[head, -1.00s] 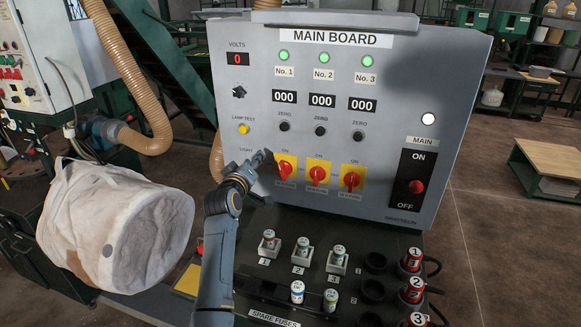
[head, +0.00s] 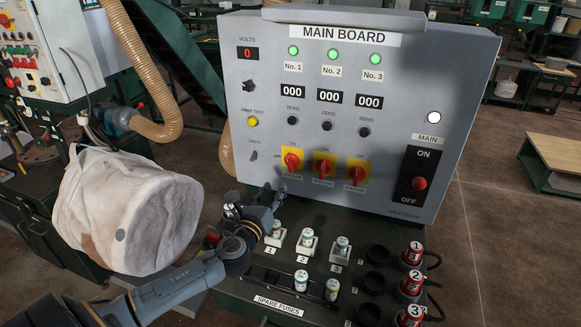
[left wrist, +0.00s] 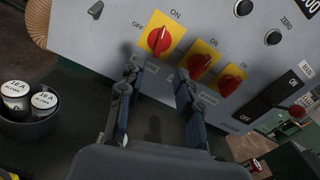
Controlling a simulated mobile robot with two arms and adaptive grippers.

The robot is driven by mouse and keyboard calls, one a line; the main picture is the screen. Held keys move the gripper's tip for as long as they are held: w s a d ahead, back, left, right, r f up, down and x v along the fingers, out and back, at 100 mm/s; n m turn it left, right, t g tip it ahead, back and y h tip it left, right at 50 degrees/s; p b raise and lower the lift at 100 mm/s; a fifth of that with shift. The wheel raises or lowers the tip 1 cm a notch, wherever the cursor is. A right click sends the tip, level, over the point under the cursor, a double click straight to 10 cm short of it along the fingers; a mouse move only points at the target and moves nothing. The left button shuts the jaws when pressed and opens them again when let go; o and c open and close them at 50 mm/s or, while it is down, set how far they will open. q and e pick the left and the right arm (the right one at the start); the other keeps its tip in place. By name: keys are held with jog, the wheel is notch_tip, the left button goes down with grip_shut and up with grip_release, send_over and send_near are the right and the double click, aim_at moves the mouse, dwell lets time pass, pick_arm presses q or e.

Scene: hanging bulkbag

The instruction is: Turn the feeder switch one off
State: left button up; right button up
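Feeder switch one (head: 292,160) is the leftmost of three red rotary knobs on yellow plates on the grey main board (head: 440,95). In the left wrist view, switch one (left wrist: 160,40) has ON above and OFF to its left; its handle appears to point roughly toward ON. Switches two (head: 324,168) and three (head: 357,174) sit to its right. My left gripper (head: 272,192) is below and left of switch one, apart from it. In the left wrist view its fingers (left wrist: 157,92) are spread with nothing between them. My right gripper is not in view.
Fuses (head: 307,240) in white holders stand on the shelf below the board, close to my left gripper. The main switch (head: 419,183) is at right. A white bulk bag (head: 115,210) hangs at left. Three green lamps (head: 334,55) are lit.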

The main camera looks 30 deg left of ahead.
aim_at(289, 165)
pick_arm(q)
jog(key=p+x, duration=0.1)
jog(key=x, duration=1)
jog(key=shift+w+a, duration=0.1)
jog(key=shift+c, duration=0.4)
grip_shut()
